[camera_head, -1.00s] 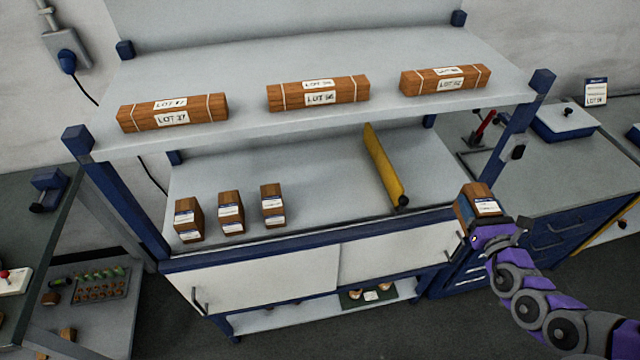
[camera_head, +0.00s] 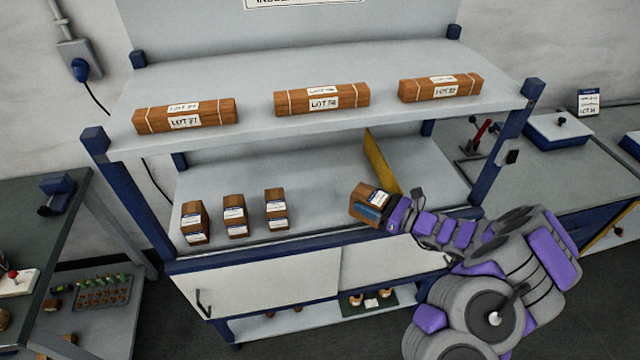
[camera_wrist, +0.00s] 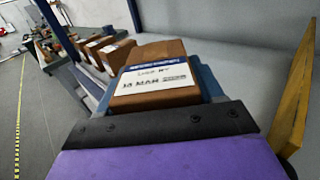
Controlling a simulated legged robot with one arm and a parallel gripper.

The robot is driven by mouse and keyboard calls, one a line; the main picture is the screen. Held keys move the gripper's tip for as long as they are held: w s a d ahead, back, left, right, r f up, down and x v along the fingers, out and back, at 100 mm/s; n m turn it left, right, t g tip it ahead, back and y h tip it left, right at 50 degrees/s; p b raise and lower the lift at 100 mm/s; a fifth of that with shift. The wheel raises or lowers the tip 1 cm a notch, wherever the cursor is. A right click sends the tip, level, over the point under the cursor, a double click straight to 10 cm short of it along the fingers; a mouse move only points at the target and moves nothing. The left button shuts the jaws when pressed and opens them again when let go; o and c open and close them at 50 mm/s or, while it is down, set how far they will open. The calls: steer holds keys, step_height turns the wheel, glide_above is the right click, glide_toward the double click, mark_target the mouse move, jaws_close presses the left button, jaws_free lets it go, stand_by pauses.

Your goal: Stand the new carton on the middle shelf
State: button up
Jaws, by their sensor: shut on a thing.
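The new carton (camera_head: 368,200) is a small brown box with a white and blue label. My gripper (camera_head: 382,208) is shut on it and holds it in front of the middle shelf (camera_head: 320,190), near its front edge and left of the yellow divider. In the wrist view the carton (camera_wrist: 155,75) fills the middle, its label reading "14 MAR", with blue jaw parts beside it. Three similar cartons (camera_head: 234,215) stand in a row on the left part of the middle shelf. They also show in the wrist view (camera_wrist: 103,55). The carton's underside is hidden.
A yellow divider (camera_head: 381,160) stands on the middle shelf, right of the held carton. The shelf is bare between the row and the divider. The upper shelf (camera_head: 250,122) overhangs, carrying three long wrapped bundles (camera_head: 322,98). Blue posts (camera_head: 500,150) bound the rack.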

steer(key=w+a+b, duration=0.1)
steer(key=a, duration=0.4)
steer(key=w+a+f, duration=0.1)
steer(key=w+a, duration=0.1)
steer(key=a, duration=0.3)
steer(key=w+a+b, duration=0.1)
steer(key=a, duration=0.4)
steer(key=shift+w+a+f+b, duration=0.3)
steer(key=shift+f+b, duration=0.05)
step_height(320, 180, down, 4)
steer(key=shift+d+r+b, duration=0.1)
steer(key=shift+r+b, duration=0.1)
steer(key=shift+b, duration=0.25)
steer(key=shift+r, duration=0.1)
steer(key=o, duration=1.3)
